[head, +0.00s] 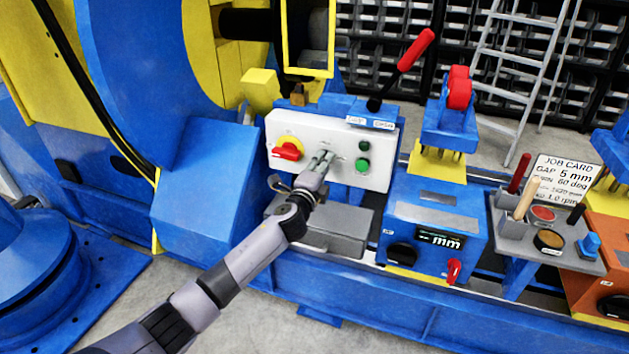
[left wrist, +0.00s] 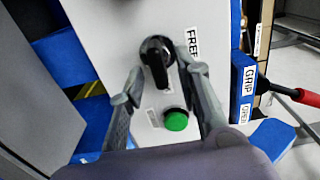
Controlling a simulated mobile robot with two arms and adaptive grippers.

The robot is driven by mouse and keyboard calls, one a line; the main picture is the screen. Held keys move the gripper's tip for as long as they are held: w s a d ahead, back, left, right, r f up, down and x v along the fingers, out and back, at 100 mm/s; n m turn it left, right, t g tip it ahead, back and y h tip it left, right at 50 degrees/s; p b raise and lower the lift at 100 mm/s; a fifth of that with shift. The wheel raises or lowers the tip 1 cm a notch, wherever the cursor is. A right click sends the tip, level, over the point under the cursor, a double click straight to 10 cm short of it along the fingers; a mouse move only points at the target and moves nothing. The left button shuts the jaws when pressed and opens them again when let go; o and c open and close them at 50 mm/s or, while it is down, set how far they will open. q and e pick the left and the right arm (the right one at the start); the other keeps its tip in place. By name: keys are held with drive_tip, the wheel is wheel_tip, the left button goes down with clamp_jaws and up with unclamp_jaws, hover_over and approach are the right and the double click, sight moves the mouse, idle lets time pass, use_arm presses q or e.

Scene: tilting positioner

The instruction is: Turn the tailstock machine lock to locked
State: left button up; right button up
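The machine lock is a black rotary knob (left wrist: 157,52) on a white panel (head: 290,125), with a label reading FREE beside it in the left wrist view. My left gripper (head: 322,160) is in front of the panel and hides the knob in the head view. In the left wrist view the fingers of my left gripper (left wrist: 165,72) are spread, one on each side of the knob. A gap shows between the knob and the right finger; contact on the left side is hard to tell. The second label by the knob is partly hidden and unreadable.
A green button (left wrist: 176,121) sits close below the knob. A red emergency knob (head: 287,150) is at the panel's left. A red-handled lever (head: 415,50) rises behind the panel, above the GRIP label (left wrist: 247,80). A grey box (head: 340,228) lies under my left wrist.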

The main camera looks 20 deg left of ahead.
use_arm(q)
drive_tip(key=s, duration=1)
drive_tip(key=shift+s+a, duration=0.2)
drive_tip(key=shift+s, duration=0.05)
